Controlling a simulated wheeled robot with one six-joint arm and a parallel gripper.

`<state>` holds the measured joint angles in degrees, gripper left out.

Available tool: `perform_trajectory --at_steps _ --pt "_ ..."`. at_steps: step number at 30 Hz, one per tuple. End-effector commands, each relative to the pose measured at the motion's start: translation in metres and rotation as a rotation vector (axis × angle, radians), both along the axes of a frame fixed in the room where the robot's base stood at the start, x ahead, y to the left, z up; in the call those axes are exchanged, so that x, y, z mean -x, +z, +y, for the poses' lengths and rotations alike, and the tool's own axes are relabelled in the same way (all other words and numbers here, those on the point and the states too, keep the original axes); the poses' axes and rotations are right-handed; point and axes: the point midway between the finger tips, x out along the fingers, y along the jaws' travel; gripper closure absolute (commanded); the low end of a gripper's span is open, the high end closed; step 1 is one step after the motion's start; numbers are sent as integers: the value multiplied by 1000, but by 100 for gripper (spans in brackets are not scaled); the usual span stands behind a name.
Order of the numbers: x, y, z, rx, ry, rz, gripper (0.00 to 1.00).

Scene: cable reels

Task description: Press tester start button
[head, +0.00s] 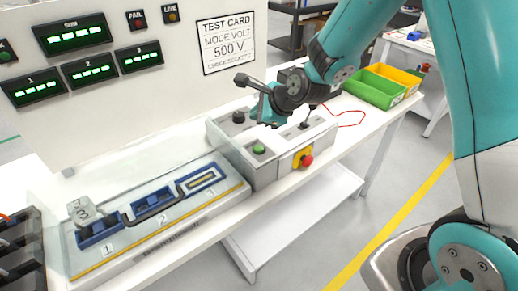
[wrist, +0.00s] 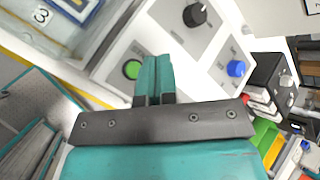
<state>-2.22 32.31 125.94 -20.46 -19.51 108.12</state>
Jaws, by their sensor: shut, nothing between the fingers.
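The tester (head: 232,146) is a grey box on the white bench, with a round green button (head: 259,149) on its top panel. The green button also shows in the wrist view (wrist: 132,69), just left of my fingers. My gripper (head: 272,123) is over the tester's top panel, behind the green button in the head view. In the wrist view my gripper's teal fingers (wrist: 155,60) are together, with nothing between them. They appear apart from the button; their exact height above the panel is hard to tell.
A red emergency stop (head: 306,160) on a yellow plate sits on the tester's front. A black knob (head: 238,117) and a blue knob (wrist: 236,68) stand on top. A numbered fixture (head: 155,215) lies left; green and yellow bins (head: 375,90) stand right. A display panel (head: 150,90) rises behind.

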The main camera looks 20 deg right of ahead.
Motion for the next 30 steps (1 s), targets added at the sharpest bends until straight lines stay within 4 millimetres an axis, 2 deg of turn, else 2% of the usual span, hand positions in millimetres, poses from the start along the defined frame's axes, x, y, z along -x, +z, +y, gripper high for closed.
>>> perform_trajectory --at_steps 1,15,20,30 --pt "0 -9 0 0 1 1 100" --pt "0 -72 0 1 1 2 100" --pt "0 -79 0 1 1 0 100" --pt "0 -78 0 1 1 0 100"
